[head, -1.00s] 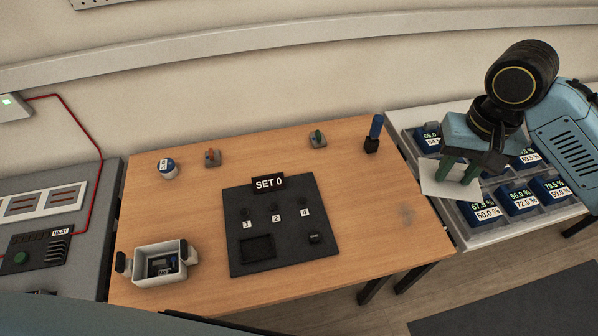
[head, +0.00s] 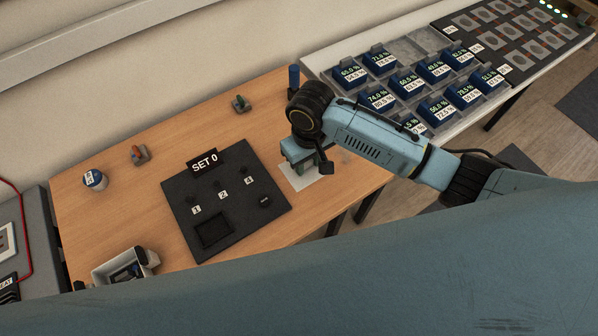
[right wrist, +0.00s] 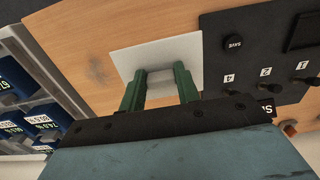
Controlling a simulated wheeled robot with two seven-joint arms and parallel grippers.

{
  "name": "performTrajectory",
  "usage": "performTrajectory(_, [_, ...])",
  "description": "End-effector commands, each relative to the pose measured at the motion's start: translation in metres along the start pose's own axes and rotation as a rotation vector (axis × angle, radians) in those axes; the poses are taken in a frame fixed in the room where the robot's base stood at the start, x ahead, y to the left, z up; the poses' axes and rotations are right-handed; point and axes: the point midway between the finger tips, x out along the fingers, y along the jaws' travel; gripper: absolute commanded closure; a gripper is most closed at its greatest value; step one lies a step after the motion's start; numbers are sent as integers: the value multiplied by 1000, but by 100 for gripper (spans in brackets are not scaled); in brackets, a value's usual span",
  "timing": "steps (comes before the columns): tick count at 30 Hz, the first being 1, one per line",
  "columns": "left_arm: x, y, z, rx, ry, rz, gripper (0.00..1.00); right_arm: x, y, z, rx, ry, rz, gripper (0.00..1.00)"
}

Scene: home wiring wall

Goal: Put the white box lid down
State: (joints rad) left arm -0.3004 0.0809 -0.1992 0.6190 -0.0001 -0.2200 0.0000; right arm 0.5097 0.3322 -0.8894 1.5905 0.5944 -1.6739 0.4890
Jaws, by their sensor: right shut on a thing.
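The white box lid (head: 297,183) is a thin pale plate at the right part of the wooden table, right of the black board. My right gripper (head: 303,166) points down at it. In the right wrist view the green fingers of the gripper (right wrist: 160,82) are shut on a pale raised part at the edge of the lid (right wrist: 180,50). The lid looks flat and close to the tabletop; I cannot tell whether it touches. The white box (head: 112,268) stands open at the table's front left, with dark parts inside. My left gripper is not in view.
The black board (head: 225,230) marked SET 0 lies just left of the lid. A blue-handled tool (head: 294,78) stands at the back right. A rack of blue blocks (head: 385,75) is on the white table to the right. Bare wood surrounds the lid toward the table's right edge.

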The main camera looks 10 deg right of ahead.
Motion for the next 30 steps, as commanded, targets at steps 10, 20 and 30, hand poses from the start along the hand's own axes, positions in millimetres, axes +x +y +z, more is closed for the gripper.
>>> performTrajectory(10, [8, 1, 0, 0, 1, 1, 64, 39, 0, 0, 2, -1, -1, 91])
performTrajectory(20, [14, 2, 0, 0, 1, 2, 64, 64, 0, 0, 0, 1, 0, 91])
performTrajectory(30, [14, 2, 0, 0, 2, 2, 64, 67, 0, 0, 1, 0, 0, 55])
